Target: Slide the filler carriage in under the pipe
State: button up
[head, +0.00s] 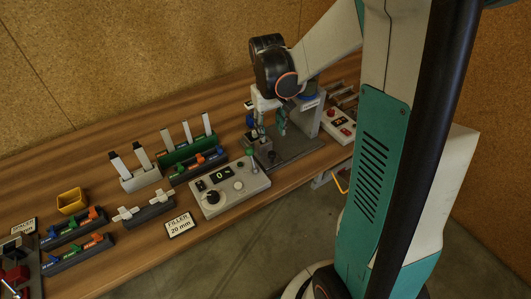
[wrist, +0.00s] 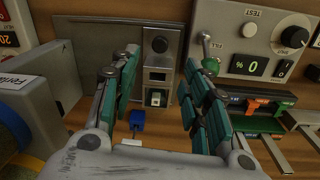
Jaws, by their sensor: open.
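My gripper (head: 268,128) is over the fixture on the bench and points down. In the wrist view my gripper (wrist: 160,60) is open, with a teal-padded finger on each side and nothing held. Between and beyond the fingers is a grey upright block (wrist: 158,75) with a black round knob and a small pale inset. It may be the filler carriage, but I cannot tell for sure. A small blue piece (wrist: 138,120) lies nearer, between the fingers. I cannot make out the pipe.
A grey control box (head: 230,188) with a dial and a display reading 0 stands beside the fixture. Racks of coloured pieces (head: 200,163) and a FILLER 20 mm sign (head: 180,223) are to its left. A red-buttoned box (head: 338,125) is at right.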

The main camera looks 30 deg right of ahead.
aim_at(272, 152)
jog(key=f+b, duration=0.1)
jog(key=f, duration=0.2)
jog(key=f+b, duration=0.1)
jog(key=f, duration=0.3)
jog(key=f+b, duration=0.1)
jog(key=f, duration=0.3)
jog(key=shift+d, duration=0.3)
